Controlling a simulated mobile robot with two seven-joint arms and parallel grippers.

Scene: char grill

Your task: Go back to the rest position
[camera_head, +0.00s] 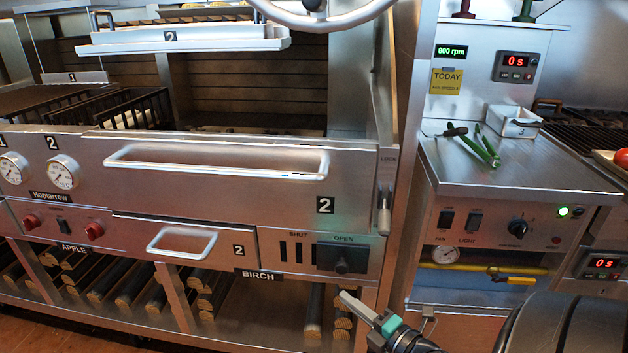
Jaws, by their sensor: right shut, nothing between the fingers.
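My right gripper (346,298) comes in from the lower right and points up and left. Its fingers are shut with nothing held. My left gripper is out of view.
The grill front has a wide handle (216,164) and a smaller drawer handle (182,243). A hand wheel (325,16) hangs at the top. Logs (314,312) lie on the shelf below. At right, a steel counter (535,175) holds green-handled tongs (480,146) and a small tray (513,121).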

